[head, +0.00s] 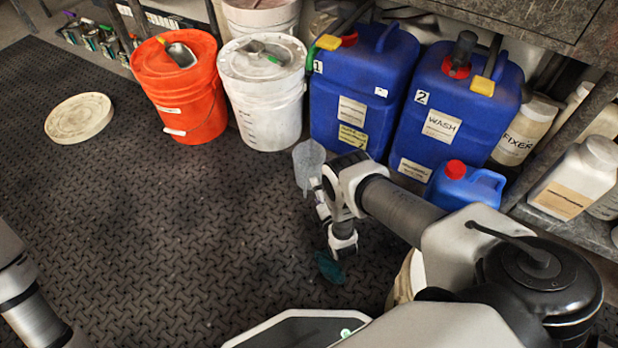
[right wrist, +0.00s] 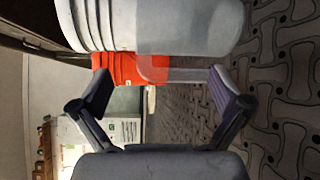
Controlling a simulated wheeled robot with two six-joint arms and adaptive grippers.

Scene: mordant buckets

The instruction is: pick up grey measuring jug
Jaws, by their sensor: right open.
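The grey measuring jug (head: 306,163) is translucent and stands on the dark floor in front of the white bucket and the blue container marked 1. Its lower right side is partly hidden by my right gripper (head: 321,192). In the right wrist view, the jug (right wrist: 192,28) fills the top middle, in front of a white ribbed surface. My right gripper also shows there (right wrist: 163,84), its two fingers spread apart on either side of what looks like the jug's handle. I see no finger closed on it. My left gripper is out of the head view; only part of that arm shows.
An orange bucket (head: 182,95), white bucket (head: 262,100), blue container 1 (head: 355,85) and blue container 2 (head: 440,125) line the back. A small blue red-capped can (head: 462,187) stands right. A white lid (head: 78,118) and teal item (head: 328,267) lie on the floor.

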